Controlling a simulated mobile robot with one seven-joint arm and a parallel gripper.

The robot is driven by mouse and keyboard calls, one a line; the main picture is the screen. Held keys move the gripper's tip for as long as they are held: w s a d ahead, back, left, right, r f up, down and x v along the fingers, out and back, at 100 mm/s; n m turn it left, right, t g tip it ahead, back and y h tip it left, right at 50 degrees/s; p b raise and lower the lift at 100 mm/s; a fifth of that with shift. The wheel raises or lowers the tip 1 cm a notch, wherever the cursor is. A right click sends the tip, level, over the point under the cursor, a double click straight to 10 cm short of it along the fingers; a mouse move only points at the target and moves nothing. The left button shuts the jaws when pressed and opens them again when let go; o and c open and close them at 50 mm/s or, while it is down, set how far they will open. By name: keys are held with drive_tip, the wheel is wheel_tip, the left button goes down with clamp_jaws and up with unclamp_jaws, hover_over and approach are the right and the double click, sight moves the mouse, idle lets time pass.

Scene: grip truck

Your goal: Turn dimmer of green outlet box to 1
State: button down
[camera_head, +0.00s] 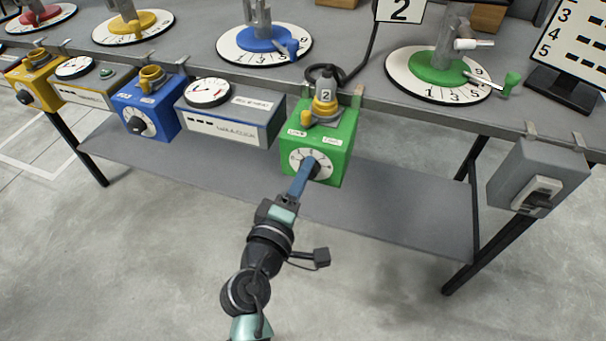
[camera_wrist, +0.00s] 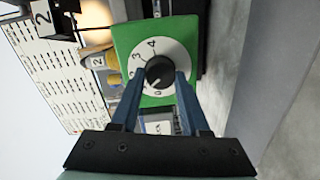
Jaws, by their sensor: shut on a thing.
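The green outlet box (camera_head: 337,138) hangs on the front edge of the bench, with a white numbered dial (camera_head: 298,158) on its front face. In the wrist view the dial (camera_wrist: 170,48) shows rotated, with a black dimmer knob (camera_wrist: 160,70) at its centre. My gripper (camera_head: 311,168) reaches up to the dial from below. In the wrist view its blue fingers (camera_wrist: 161,80) stand on either side of the knob, shut on it. A pale mark on the knob appears to point towards the 0 side; its exact setting is hard to read. In the head view the fingers hide the knob.
A blue box (camera_head: 147,115) and a white-topped meter (camera_head: 228,112) hang to the left. A grey switch box (camera_head: 535,178) hangs at the right. A lower shelf (camera_head: 400,215) runs under the bench.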

drive_tip(key=shift+f, duration=0.1)
drive_tip(key=shift+c, duration=1.9)
unclamp_jaws()
drive_tip(key=shift+s, duration=0.1)
drive_tip(key=v, duration=1.2)
drive_tip(key=shift+s+a, duration=0.2)
drive_tip(key=shift+s, duration=0.15)
